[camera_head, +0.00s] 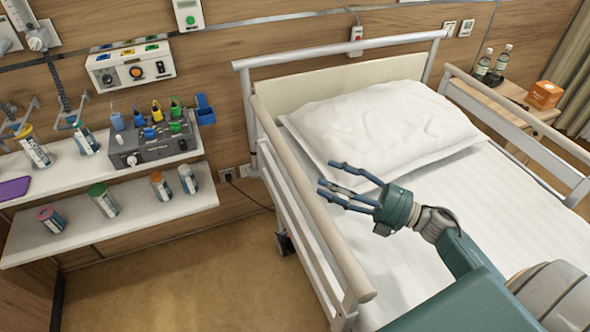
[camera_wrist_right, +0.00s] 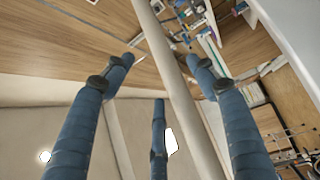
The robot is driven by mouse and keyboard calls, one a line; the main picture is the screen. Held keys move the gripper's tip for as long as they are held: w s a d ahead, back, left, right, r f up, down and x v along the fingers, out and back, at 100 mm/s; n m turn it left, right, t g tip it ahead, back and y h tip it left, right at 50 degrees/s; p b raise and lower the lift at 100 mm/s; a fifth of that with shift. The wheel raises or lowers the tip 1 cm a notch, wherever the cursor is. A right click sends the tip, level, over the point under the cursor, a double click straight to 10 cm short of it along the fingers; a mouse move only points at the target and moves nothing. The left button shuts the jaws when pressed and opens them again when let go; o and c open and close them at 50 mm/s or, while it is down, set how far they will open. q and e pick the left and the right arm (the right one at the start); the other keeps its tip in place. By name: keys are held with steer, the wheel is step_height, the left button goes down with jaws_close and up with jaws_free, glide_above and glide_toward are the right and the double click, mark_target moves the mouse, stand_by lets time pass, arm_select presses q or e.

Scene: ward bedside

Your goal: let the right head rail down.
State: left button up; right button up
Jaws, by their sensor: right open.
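The bed has a raised side rail on the left of the picture, with a long beige top bar (camera_head: 305,190) and lower bars beneath it. A second raised rail (camera_head: 520,135) runs along the bed's right side. My right gripper (camera_head: 328,178) is open and empty. It is above the mattress just right of the left rail's bar, its fingers pointing toward that bar. In the right wrist view, a pale bar (camera_wrist_right: 180,90) crosses the view between my spread fingers (camera_wrist_right: 160,82); no contact shows. No release catch can be made out. My left gripper is out of view.
A pillow (camera_head: 380,125) lies at the head of the bed. Wall shelves (camera_head: 120,220) with bottles and a grey device (camera_head: 150,145) stand left of the bed. A bedside table (camera_head: 515,95) with bottles and an orange box (camera_head: 544,95) is at right. Floor left of the rail is clear.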

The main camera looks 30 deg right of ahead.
mark_target(294, 164)
steer(key=p+x, duration=0.3)
steer(key=x, duration=0.6)
steer(key=shift+r, duration=0.2)
steer(key=shift+w+a, duration=0.3)
steer(key=shift+f, duration=0.1)
jaws_close()
steer(key=shift+a, duration=0.1)
